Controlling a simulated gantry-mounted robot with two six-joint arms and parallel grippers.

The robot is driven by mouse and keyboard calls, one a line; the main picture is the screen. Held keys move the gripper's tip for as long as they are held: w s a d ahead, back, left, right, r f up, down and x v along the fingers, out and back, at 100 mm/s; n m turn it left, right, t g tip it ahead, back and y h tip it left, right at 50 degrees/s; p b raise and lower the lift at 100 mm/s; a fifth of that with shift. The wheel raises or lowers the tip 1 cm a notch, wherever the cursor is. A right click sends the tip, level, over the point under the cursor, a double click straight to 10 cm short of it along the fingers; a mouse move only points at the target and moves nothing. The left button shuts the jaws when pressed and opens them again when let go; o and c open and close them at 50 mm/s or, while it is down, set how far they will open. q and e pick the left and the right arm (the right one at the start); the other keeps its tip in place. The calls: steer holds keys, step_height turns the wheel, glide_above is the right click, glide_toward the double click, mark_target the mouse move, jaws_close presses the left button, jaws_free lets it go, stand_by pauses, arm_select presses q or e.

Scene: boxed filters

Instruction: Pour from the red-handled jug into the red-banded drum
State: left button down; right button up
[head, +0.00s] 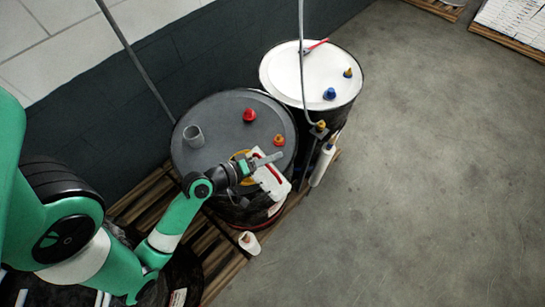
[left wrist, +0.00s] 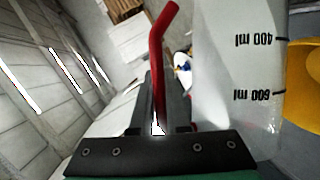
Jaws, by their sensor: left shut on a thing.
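The white jug (head: 272,181) with the red handle is held over the front of the grey-topped drum (head: 222,122). A strip of red shows low on that drum's side. My left gripper (head: 262,161) is shut on the jug's red handle, which stands between its fingers in the left wrist view (left wrist: 158,65). There the translucent jug wall (left wrist: 235,70) shows 400 ml and 600 ml marks. A yellow funnel (head: 241,155) sits on the drum lid, partly hidden by the gripper; its yellow rim (left wrist: 305,80) is beside the jug. The jug's contents and any stream cannot be made out.
The grey lid also carries a red cap (head: 249,115), an orange cap (head: 279,140) and a grey cup-like fitting (head: 194,136). A white-topped drum (head: 300,75) stands behind right. A white bottle (head: 249,242) is in front. The floor at right is clear.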

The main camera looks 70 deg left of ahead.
arm_select(q)
steer(key=shift+a+f, duration=0.1)
steer(key=shift+a, duration=0.05)
steer(key=shift+s+a+f+n+b, duration=0.15)
steer(key=shift+n+b, duration=0.15)
steer(key=shift+b, duration=0.25)
steer(key=shift+s+a+f+h+b, duration=0.1)
steer(key=shift+a+f+h+b, duration=0.15)
steer(key=shift+b, duration=0.25)
stand_by(0.5)
steer(key=shift+s+a+f+n+t+b, duration=0.1)
steer(key=shift+a+n+t+b, duration=0.05)
steer(key=shift+n+t+b, duration=0.2)
steer(key=shift+a, duration=0.1)
steer(key=shift+s+a+f+n+h, duration=0.1)
steer(key=shift+s+a+n+h, duration=0.05)
steer(key=shift+a+n+h, duration=0.1)
stand_by(0.7)
steer(key=shift+s+a, duration=0.1)
steer(key=shift+a, duration=0.05)
steer(key=shift+a+n+t, duration=0.1)
steer(key=shift+n+t, duration=0.15)
steer(key=shift+n, duration=0.05)
stand_by(0.9)
